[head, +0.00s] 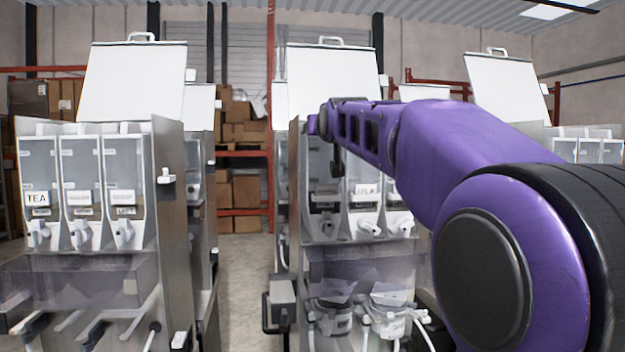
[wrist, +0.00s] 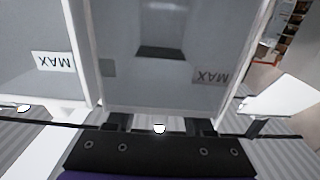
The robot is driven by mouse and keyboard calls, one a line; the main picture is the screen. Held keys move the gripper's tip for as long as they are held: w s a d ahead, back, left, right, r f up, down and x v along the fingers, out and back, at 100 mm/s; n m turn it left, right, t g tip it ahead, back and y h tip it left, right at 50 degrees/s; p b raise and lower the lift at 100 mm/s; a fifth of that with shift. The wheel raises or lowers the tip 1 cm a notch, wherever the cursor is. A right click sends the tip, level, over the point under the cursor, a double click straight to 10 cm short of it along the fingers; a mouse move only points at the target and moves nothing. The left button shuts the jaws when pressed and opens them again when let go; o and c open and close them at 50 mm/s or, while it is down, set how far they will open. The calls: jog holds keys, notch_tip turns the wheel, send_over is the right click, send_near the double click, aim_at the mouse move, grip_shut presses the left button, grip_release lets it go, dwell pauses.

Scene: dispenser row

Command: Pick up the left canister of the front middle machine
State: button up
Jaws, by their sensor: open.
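The front middle machine (head: 345,250) stands at the centre of the head view with its lid (head: 333,80) raised. Its left canister (head: 322,190) is a clear bin in the row, partly hidden by my arm. In the wrist view the picture is upside down, and this canister (wrist: 165,80) fills the middle with a MAX label near its lower right. My gripper (wrist: 160,126) is open at the bottom of the wrist view, its two dark fingers at the canister's near end. I cannot tell whether they touch it. In the head view the fingers are hard to make out.
A neighbouring canister (wrist: 35,60) stands close beside it in the wrist view. Another machine (head: 95,200) with a TEA canister stands at the left, with a floor aisle (head: 245,270) between. A red rack with boxes (head: 240,125) is behind.

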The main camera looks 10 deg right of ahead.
jog(key=shift+s, duration=0.1)
grip_shut()
jog(key=shift+r, duration=0.15)
dwell(1.1)
